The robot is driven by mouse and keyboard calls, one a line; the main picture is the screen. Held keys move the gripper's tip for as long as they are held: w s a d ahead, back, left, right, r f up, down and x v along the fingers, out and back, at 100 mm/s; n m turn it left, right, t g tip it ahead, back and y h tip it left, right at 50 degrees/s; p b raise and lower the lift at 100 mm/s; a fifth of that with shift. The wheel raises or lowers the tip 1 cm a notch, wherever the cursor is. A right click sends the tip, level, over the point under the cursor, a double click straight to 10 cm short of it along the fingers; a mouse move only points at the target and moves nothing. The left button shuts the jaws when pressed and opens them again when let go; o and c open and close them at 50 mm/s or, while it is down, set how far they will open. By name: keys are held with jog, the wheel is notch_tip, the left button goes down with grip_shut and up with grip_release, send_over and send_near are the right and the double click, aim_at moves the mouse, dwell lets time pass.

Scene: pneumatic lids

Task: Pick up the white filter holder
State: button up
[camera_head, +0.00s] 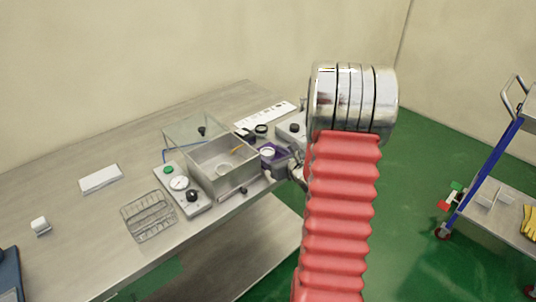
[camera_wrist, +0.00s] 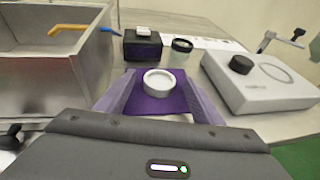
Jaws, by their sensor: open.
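The white filter holder (camera_wrist: 159,83) is a short round piece with a raised rim. In the wrist view it sits on a purple surface (camera_wrist: 150,106), between the two fingers of my gripper (camera_wrist: 160,98). The fingers are open, one on each side of it, with a visible gap to the holder. In the head view the white holder (camera_head: 268,152) shows small beside the metal box, and my gripper (camera_head: 272,160) is at it. Whether the fingertips touch the purple surface cannot be told.
A metal box (camera_head: 219,167) with an open clear lid stands left of my gripper. A panel with knobs (camera_head: 182,190) and a wire basket (camera_head: 148,215) are further left. A white device with a black knob (camera_wrist: 262,81) stands close on the right. A trolley (camera_head: 500,190) is at the far right.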

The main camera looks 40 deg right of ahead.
jog(key=shift+c, duration=0.4)
jog(key=c, duration=1)
jog(key=shift+r, duration=0.15)
jog(key=shift+c, duration=0.2)
notch_tip(320, 180, up, 10)
dwell(0.5)
